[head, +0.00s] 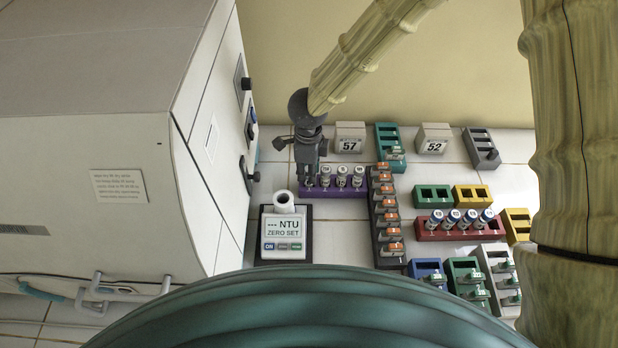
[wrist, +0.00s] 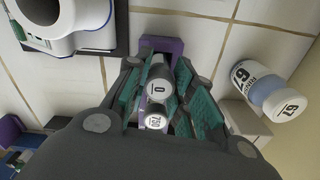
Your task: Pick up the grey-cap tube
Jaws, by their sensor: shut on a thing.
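My gripper (head: 309,178) points down over the left end of the purple rack (head: 335,193). In the wrist view, its teal-padded fingers (wrist: 160,88) are shut on a grey-cap tube (wrist: 158,84) marked "0", one finger on each side. A second tube (wrist: 154,121) marked "150" stands close behind it between the finger bases. The purple rack also shows past the fingertips in the wrist view (wrist: 162,44). Several other tubes (head: 341,176) with pale caps stand in the rack to the right of my gripper. The held tube's lower part is hidden, so I cannot tell whether it is clear of the rack.
A meter (head: 284,236) stands just in front of the rack. Numbered blocks (head: 349,138) stand behind, and a large white incubator (head: 120,190) is on the left. More coloured racks (head: 428,237) fill the right side.

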